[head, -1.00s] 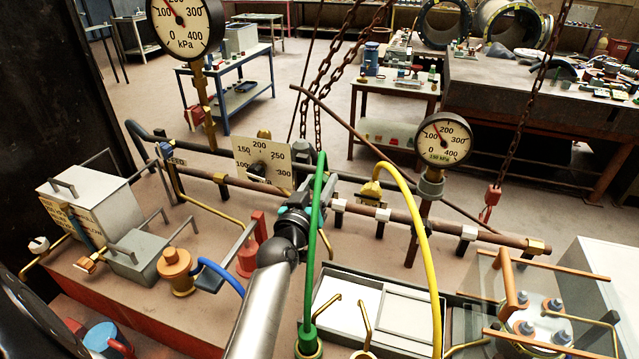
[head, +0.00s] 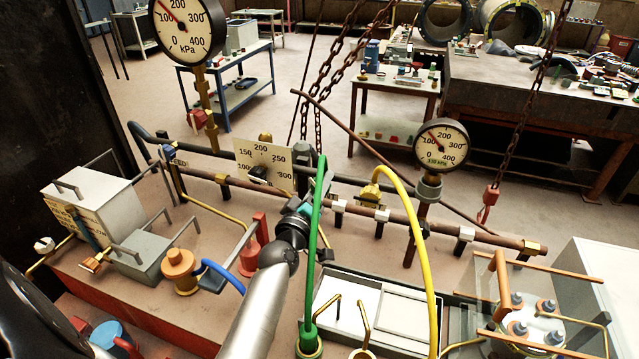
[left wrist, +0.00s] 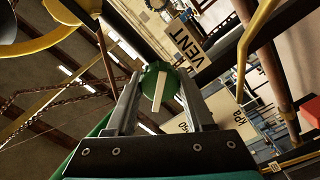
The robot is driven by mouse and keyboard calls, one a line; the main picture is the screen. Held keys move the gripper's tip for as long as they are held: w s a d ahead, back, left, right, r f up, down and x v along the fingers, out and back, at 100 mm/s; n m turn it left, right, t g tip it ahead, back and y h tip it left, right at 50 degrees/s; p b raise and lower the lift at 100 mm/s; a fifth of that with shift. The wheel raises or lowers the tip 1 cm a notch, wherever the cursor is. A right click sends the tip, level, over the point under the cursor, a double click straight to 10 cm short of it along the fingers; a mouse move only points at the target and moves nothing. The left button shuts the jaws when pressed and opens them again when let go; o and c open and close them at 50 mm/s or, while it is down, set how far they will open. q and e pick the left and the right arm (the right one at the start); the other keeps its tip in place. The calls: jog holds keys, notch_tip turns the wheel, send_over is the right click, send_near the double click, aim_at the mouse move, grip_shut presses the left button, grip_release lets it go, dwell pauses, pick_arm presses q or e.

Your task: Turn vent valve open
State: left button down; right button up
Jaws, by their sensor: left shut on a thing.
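The vent valve shows in the left wrist view as a round green knob (left wrist: 152,76) with a white pointer bar. A tag reading VENT (left wrist: 186,46) is beside it. My left gripper (left wrist: 158,80) is shut on the knob, one finger on each side. In the head view my left gripper (head: 302,208) is at the pipe run, in front of the dial plate and beside the green hose (head: 316,240). The knob itself is hidden or too small to make out there. My right gripper is not in view.
A large kPa gauge (head: 186,28) stands at the back left and a smaller gauge (head: 441,145) at the right. A yellow hose (head: 425,235) arches right of my arm. Grey boxes (head: 97,208) sit at the left. Chains hang behind the pipe.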

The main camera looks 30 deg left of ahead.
pick_arm(q)
jog(key=n, duration=0.5)
jog(key=shift+n+p, duration=0.3)
jog(key=shift+p, duration=0.05)
jog(key=shift+n, duration=2.3)
jog(key=shift+c, duration=1.4)
grip_release()
jog(key=shift+s+f, duration=0.1)
jog(key=shift+s+d, duration=0.1)
jog(key=shift+s, duration=0.15)
jog(key=b+v, duration=0.1)
jog(key=v, duration=1.3)
jog(key=shift+s+b, duration=0.25)
jog(key=shift+b, duration=0.1)
